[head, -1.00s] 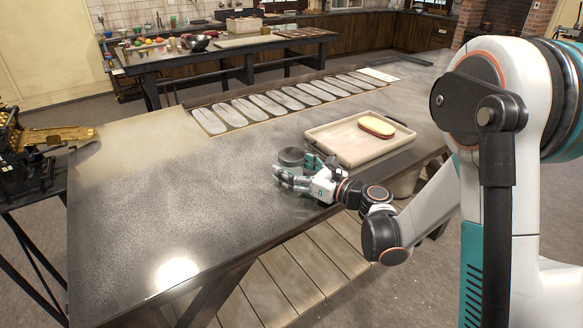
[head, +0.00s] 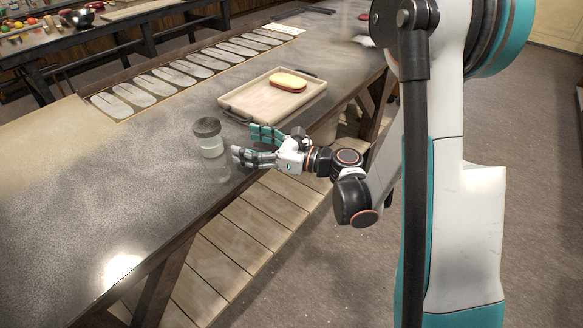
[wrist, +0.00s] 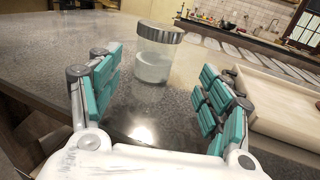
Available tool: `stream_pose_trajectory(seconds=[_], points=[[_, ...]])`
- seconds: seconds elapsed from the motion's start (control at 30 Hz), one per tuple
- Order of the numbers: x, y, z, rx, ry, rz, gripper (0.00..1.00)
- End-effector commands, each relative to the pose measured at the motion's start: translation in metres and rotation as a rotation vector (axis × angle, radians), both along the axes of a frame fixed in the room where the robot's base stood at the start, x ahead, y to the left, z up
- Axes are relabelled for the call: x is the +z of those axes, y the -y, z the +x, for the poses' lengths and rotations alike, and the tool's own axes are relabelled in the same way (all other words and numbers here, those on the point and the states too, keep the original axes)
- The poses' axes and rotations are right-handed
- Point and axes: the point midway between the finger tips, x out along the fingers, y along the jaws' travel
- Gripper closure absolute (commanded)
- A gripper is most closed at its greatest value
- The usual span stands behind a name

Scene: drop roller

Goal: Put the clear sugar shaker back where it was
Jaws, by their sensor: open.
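The clear sugar shaker (head: 208,141), a glass jar with whitish contents and a grey lid, stands upright on the dark table top near its front edge. It also shows in the wrist view (wrist: 154,62), beyond the fingertips and between the two fingers. My gripper (head: 250,146) is open and empty, to the right of the shaker in the head view, with its fingers pointing toward it. In the wrist view my gripper (wrist: 155,95) shows a clear gap between its teal-padded fingers, and the shaker appears apart from them.
A wooden tray (head: 243,104) holding a yellow-topped oblong item with a reddish base (head: 289,82) lies just behind my gripper. A row of pale oval plates (head: 182,72) lines the table's far side. The table's left part (head: 80,200) is clear.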

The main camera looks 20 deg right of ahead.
Motion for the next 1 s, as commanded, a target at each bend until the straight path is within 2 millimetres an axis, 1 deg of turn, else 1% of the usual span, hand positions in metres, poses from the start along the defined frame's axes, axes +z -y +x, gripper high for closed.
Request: stream_pose_trajectory(seconds=[0.07,0.17,0.2,0.27,0.3,0.4,0.5,0.57,0.63,0.77,0.87,0.9,0.97,1.0], points=[[0.018,0.003,0.006,-0.038,-0.019,0.055,0.29],[0.057,0.016,0.018,-0.132,-0.070,0.196,0.29],[0.075,0.023,0.023,-0.177,-0.100,0.272,0.29],[0.103,0.036,0.030,-0.247,-0.151,0.402,0.29],[0.119,0.046,0.034,-0.293,-0.186,0.492,0.29],[0.153,0.072,0.038,-0.401,-0.282,0.722,0.29],[0.175,0.098,0.035,-0.497,-0.383,0.957,0.29],[0.183,0.113,0.030,-0.554,-0.446,1.101,0.29],[0.187,0.129,0.022,-0.616,-0.524,1.270,0.29],[0.181,0.153,-0.002,-0.726,-0.672,1.584,0.29],[0.167,0.163,-0.027,-0.814,-0.792,1.823,0.29],[0.159,0.165,-0.039,-0.850,-0.840,1.917,0.29],[0.145,0.166,-0.058,-0.907,-0.913,2.056,0.29],[0.135,0.165,-0.073,-0.946,-0.962,2.149,0.29]])
